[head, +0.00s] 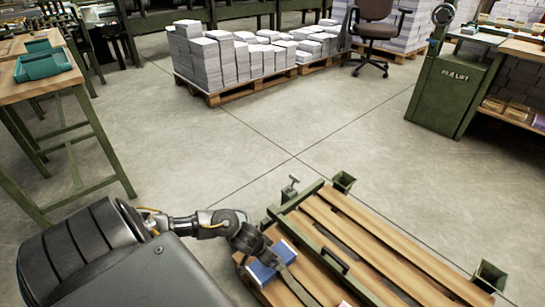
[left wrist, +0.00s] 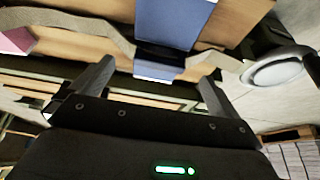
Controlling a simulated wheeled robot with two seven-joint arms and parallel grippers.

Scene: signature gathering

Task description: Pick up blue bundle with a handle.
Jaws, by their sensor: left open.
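The blue bundle (head: 268,262) lies on a slatted wooden platform (head: 350,232) at the bottom of the head view. In the left wrist view the blue bundle (left wrist: 180,18) is at top centre, with a lighter blue face below it. A grey-tan curved strip (left wrist: 75,28) runs across beside it and may be its handle; I cannot tell. My left gripper (head: 254,246) reaches down at the bundle's upper left. In the wrist view my left gripper (left wrist: 158,74) has its two fingers apart, with the bundle's near end between or just beyond them. Contact cannot be told.
The platform has a green metal frame with corner sockets (head: 343,181) and a dark handle (head: 335,262). A pallet of paper stacks (head: 250,60), a wooden table (head: 35,85) and a green lift machine (head: 450,90) stand around. The floor between is clear.

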